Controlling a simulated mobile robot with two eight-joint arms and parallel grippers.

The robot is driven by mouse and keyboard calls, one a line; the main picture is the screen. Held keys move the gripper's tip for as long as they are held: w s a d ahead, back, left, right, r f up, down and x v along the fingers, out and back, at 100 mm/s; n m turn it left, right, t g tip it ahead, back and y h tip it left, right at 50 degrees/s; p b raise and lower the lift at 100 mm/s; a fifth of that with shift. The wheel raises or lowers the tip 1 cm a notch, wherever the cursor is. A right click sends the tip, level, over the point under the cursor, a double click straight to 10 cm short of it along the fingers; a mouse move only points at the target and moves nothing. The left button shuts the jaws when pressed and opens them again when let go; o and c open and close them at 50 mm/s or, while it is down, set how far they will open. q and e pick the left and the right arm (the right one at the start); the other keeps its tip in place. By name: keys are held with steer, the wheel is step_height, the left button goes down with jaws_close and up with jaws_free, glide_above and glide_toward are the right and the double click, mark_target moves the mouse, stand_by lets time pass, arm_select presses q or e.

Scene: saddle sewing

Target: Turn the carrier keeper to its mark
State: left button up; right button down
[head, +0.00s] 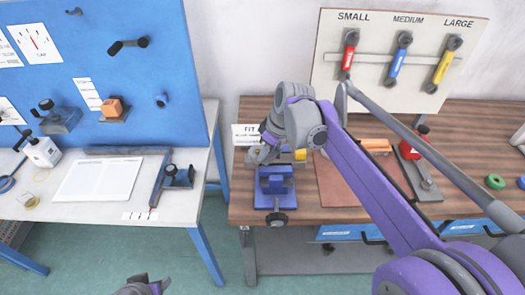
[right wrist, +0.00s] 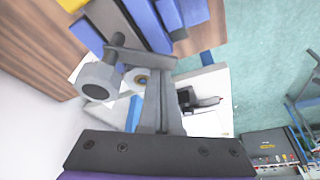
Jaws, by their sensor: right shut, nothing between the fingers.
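I cannot tell for sure which part is the carrier keeper. A blue fixture (head: 273,183) with a black knob (head: 277,218) on its front stands at the left front of the wooden bench. My right gripper (head: 258,154) is shut and empty, just behind and above this fixture, and partly covers what is there. In the right wrist view blue blocks (right wrist: 150,25) lie beyond the fingers, and a grey cylinder with a dark face (right wrist: 96,86) is at their left. No mark is readable. My left gripper (head: 138,288) is only partly in view at the bottom edge; its jaws are unclear.
A "FIT" sign (head: 247,133) stands behind the fixture. A board (head: 375,70) with red, blue and yellow tools stands at the back right. A white table (head: 50,205) with a blue pegboard (head: 95,75) is at the left, beyond a floor gap.

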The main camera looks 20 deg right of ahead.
steer(key=n, duration=0.1)
steer(key=s+d+n+g, duration=0.1)
steer(key=n, duration=0.1)
steer(key=shift+s+d+n+y+p, duration=0.1)
steer(key=shift+s+n+y+p, duration=0.2)
steer(key=shift+y, duration=0.1)
steer(key=shift+s+d, duration=0.35)
steer(key=shift+d, duration=0.05)
steer(key=shift+s+d, duration=0.1)
steer(key=shift+d, duration=0.05)
